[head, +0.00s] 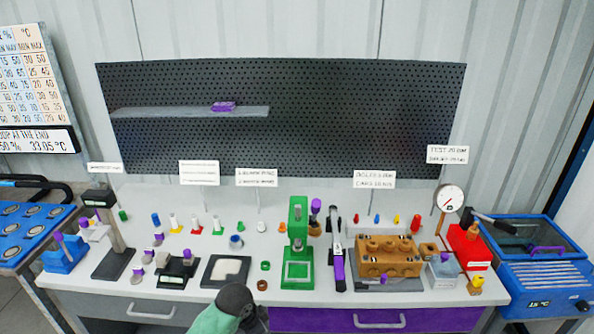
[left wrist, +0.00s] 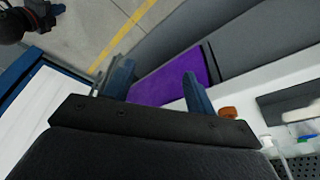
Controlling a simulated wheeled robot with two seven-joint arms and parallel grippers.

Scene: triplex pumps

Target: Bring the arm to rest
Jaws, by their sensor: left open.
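My left gripper (left wrist: 158,84) shows in the left wrist view with its two blue fingers apart and nothing between them. Beyond the fingers are the purple drawer front (left wrist: 170,82), the grey bench front and the floor. In the head view an arm link of mine, green with a dark rounded joint, rises at the bottom centre in front of the bench (head: 330,297). No gripper fingers show in the head view. My right gripper is in neither view.
The bench top holds a green press (head: 298,245), a brown block (head: 388,256), a red box (head: 467,246), a gauge (head: 451,199) and several small parts. A blue machine (head: 540,265) stands at the right. A black pegboard (head: 340,120) is behind. Floor (left wrist: 105,30) shows in the left wrist view.

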